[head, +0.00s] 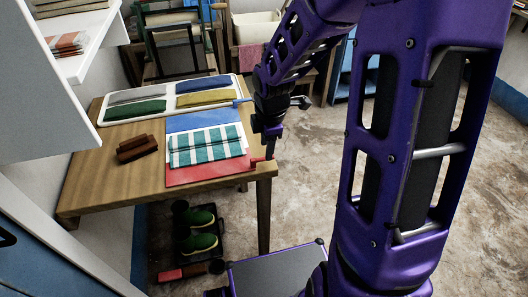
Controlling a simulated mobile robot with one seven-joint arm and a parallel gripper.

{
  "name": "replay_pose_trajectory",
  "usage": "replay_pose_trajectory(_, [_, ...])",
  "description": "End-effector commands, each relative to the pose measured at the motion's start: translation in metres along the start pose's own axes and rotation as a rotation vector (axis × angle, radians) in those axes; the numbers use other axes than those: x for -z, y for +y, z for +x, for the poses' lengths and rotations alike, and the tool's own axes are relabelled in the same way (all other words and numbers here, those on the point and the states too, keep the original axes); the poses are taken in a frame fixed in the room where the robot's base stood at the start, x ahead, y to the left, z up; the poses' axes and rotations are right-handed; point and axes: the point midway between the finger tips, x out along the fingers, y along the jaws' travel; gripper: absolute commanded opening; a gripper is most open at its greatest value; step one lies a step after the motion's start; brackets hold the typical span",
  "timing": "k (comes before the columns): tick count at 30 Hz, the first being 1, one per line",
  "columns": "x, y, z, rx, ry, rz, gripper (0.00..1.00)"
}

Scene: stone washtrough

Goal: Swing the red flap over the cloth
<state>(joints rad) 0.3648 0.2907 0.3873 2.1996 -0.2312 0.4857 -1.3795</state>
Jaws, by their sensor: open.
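A folding board lies on the wooden table, with a blue panel (200,121) at the back and a red flap (190,178) at the front. The red flap looks flat, and a small red tab (258,161) sticks out at its right side. A teal and white striped cloth (205,146) lies flat across the board, covering its middle and part of the red flap. My gripper (271,154) points down at the table's right edge, close to the red tab. It is open and appears empty. I cannot tell whether it touches the tab.
A brown wooden brush or block (137,148) sits left of the board on the table (100,183). Behind is a white tray (112,98) with several folded cloths. Green boots (200,232) stand below. A white shelf (85,40) overhangs the left.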

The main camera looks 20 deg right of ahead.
Motion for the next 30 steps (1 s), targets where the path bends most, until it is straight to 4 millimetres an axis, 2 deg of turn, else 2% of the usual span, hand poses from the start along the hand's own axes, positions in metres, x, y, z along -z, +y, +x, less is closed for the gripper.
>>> replay_pose_trajectory(1, [0.001,-0.001,0.013,0.003,0.001,-0.001,0.47])
replay_pose_trajectory(6, [0.001,-0.001,0.033,0.001,0.001,0.000,0.47])
replay_pose_trajectory(18, [0.000,0.000,0.039,-0.001,0.000,0.000,0.47])
replay_pose_trajectory(19, [0.000,0.000,0.039,-0.001,0.000,0.000,0.45])
replay_pose_trajectory(26, [0.000,0.000,0.039,-0.001,0.000,0.000,0.04])
replay_pose_trajectory(27, [0.000,0.000,0.039,-0.001,0.000,0.000,0.00])
replay_pose_trajectory(30, [0.000,0.000,0.039,-0.001,0.000,0.000,0.00])
